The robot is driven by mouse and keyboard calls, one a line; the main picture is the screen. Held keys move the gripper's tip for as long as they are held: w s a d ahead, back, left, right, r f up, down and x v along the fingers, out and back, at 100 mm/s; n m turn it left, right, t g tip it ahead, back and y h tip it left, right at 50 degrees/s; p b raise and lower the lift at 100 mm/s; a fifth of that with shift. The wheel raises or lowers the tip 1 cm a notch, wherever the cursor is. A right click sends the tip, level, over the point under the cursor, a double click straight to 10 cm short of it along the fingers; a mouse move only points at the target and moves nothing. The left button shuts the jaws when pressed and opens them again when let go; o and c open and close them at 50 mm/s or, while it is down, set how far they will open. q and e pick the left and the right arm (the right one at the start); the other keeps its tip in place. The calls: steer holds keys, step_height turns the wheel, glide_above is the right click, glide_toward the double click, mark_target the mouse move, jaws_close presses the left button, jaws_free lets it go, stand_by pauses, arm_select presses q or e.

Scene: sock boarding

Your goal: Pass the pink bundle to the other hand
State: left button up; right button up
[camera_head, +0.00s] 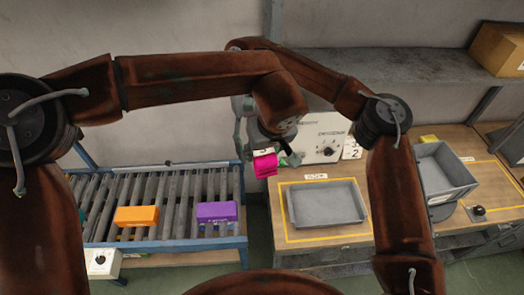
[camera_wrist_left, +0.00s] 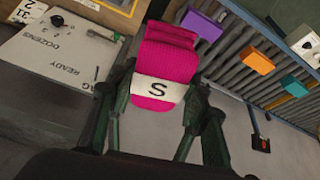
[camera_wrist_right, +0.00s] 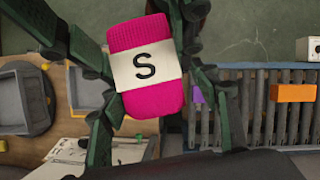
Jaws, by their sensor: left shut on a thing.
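The pink bundle (camera_head: 265,165), with a white band marked S, hangs in the air near the middle of the head view. My left gripper (camera_wrist_left: 160,88) is shut on it; the bundle (camera_wrist_left: 165,60) shows between its dark green fingers in the left wrist view. In the right wrist view the bundle (camera_wrist_right: 146,97) is close in front of my right gripper (camera_wrist_right: 162,100). That gripper's fingers stand apart on either side of it, with a gap at the right finger. In the head view the right gripper is mostly hidden behind my left arm.
A roller conveyor (camera_head: 92,236) with an orange bundle (camera_head: 136,216) and a purple bundle (camera_head: 216,212) lies at lower left. A shallow grey tray (camera_head: 326,203) sits on the wooden table to the right. A grey bin (camera_head: 445,172) and a machine panel (camera_head: 322,135) stand near.

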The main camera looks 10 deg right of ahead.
steer(key=shift+o, duration=1)
steer(key=shift+d, duration=0.1)
